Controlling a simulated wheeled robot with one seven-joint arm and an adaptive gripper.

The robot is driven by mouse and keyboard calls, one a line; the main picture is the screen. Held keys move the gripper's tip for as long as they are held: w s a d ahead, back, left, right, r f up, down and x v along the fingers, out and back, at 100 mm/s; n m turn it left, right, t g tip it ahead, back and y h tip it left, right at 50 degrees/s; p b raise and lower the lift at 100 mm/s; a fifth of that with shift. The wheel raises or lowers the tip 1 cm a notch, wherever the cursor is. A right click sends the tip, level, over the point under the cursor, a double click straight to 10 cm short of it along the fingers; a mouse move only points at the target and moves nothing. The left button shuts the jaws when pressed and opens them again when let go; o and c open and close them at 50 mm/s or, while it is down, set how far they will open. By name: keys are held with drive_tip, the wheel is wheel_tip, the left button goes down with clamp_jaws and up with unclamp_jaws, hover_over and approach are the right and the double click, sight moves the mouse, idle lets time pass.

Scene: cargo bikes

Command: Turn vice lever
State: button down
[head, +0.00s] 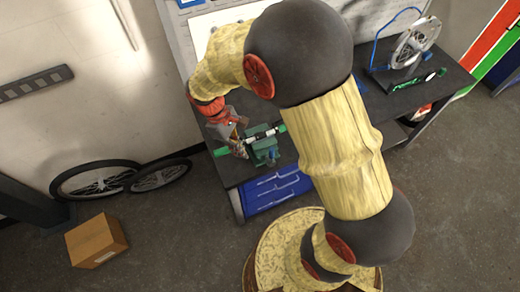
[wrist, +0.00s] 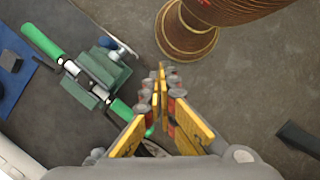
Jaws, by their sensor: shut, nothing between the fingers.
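The green vice (head: 264,148) is mounted at the front edge of the dark workbench, and it also shows in the wrist view (wrist: 92,78). A bar with a green grip (wrist: 42,41) runs through its jaws. A short metal piece (wrist: 118,48), which looks like the vice lever, sticks out at the vice's upper right in the wrist view. My gripper (head: 240,144) is beside the vice, near the bar's green end. In the wrist view its yellow-sided fingers (wrist: 160,88) are together and empty, right of the vice and apart from the lever.
The workbench (head: 228,172) holds a wheel truing stand (head: 408,50) at the right. Blue trays with tools (head: 277,188) sit low at its front. Two wheels (head: 100,180) lean on the wall, and a cardboard box (head: 97,241) stands on the floor. Floor in front is free.

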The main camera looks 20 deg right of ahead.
sight(271, 157)
drive_tip(key=w+d+f+n+t, duration=0.2)
drive_tip(key=d+f+n, duration=0.4)
drive_tip(key=f, duration=0.5)
drive_tip(key=shift+w+d+n+h, duration=0.3)
drive_tip(key=shift+w+d, duration=0.2)
drive_tip(key=shift+d, duration=0.8)
drive_tip(key=shift+p, duration=0.3)
drive_tip(key=shift+d+r+p, duration=0.25)
drive_tip(key=shift+d+p, duration=0.1)
drive_tip(key=shift+d, duration=0.55)
